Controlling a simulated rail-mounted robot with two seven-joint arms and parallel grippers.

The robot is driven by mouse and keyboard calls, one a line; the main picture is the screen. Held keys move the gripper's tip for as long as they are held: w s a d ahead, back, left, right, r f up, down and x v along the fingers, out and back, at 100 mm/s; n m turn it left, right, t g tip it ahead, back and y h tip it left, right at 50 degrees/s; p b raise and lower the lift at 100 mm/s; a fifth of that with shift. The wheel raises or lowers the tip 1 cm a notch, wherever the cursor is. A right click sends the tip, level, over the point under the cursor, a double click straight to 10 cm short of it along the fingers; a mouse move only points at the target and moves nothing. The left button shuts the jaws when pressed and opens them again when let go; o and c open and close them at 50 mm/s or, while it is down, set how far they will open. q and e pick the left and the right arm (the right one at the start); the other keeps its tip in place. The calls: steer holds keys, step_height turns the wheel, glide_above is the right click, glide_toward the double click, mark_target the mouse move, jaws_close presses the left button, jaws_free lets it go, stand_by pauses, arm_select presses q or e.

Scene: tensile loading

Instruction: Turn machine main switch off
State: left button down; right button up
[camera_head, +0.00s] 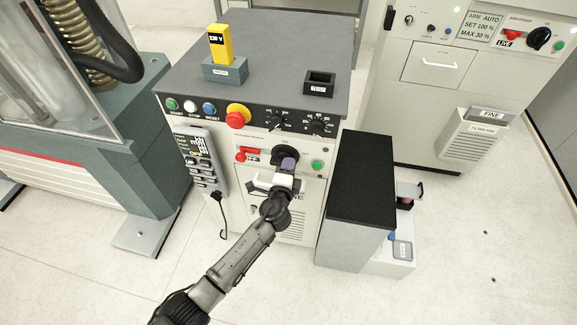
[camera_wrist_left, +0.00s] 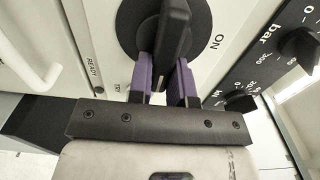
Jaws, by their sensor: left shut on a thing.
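The main switch is a black rotary knob (camera_head: 283,153) on a round black plate, on the front of the grey-topped machine (camera_head: 272,60). In the left wrist view its bar handle (camera_wrist_left: 173,30) stands roughly upright in the picture, with an "ON" label to the right of the plate. My left gripper (camera_head: 288,165) has purple fingers and is shut on the knob's handle, one finger on each side. It also shows in the left wrist view (camera_wrist_left: 163,72). My right gripper is in neither view.
A red emergency button (camera_head: 236,119), a red lever (camera_head: 247,155) and a green lamp (camera_head: 317,165) surround the switch. A keypad pendant (camera_head: 200,158) hangs at the left. A black-topped box (camera_head: 362,178) stands at the right. Open floor lies in front.

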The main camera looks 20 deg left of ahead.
arm_select(q)
steer(key=c, duration=1)
jaws_free()
steer(key=shift+c, duration=0.2)
steer(key=s+d+p, duration=0.1)
steer(key=s+p, duration=0.1)
steer(key=s, duration=1.1)
steer(key=shift+s+d+p, duration=0.25)
steer(key=shift+s+p, duration=0.05)
steer(key=shift+s, duration=0.05)
